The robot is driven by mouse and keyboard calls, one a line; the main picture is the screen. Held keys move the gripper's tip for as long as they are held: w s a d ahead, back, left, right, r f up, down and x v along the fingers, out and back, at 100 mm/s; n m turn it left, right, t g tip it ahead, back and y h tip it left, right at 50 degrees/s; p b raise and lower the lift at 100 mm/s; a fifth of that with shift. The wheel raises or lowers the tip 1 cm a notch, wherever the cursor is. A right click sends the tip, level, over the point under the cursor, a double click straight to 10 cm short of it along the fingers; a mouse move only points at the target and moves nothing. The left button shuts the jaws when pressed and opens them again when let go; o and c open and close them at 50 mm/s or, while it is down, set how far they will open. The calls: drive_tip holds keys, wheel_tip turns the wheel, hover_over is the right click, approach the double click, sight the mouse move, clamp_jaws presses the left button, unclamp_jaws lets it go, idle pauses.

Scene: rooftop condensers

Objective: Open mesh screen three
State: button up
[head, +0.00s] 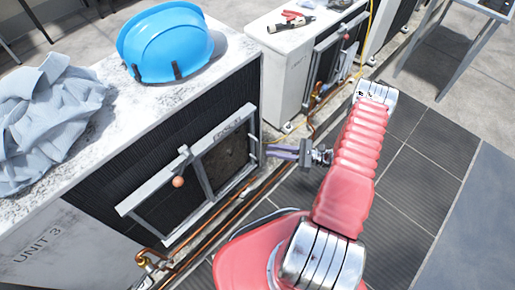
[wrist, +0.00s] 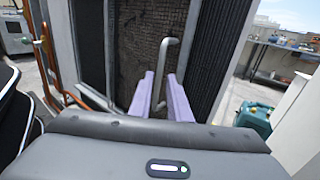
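Unit 3 (head: 37,246) is a pale condenser on the left in the head view. Its side carries a metal frame (head: 140,200) with a brownish mesh screen (head: 228,158) at its right end. A latch with an orange knob (head: 178,182) hangs at the frame's middle. My gripper (head: 268,151) is open just right of the mesh screen. In the wrist view its two purple fingers (wrist: 160,78) point at the mesh (wrist: 138,45), one on each side of an upright metal handle (wrist: 171,60). A gap shows between them; whether either finger touches the handle I cannot tell.
A blue hard hat (head: 168,42) and a grey cloth (head: 48,118) lie on Unit 3. Copper pipes (head: 215,220) run along its foot. Another condenser (head: 280,72) with red-handled pliers (head: 295,18) stands behind. Tiled floor (head: 415,165) to the right is clear.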

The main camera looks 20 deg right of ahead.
sight(258, 148)
drive_tip(key=x, duration=0.7)
drive_tip(key=shift+c, duration=0.3)
clamp_jaws()
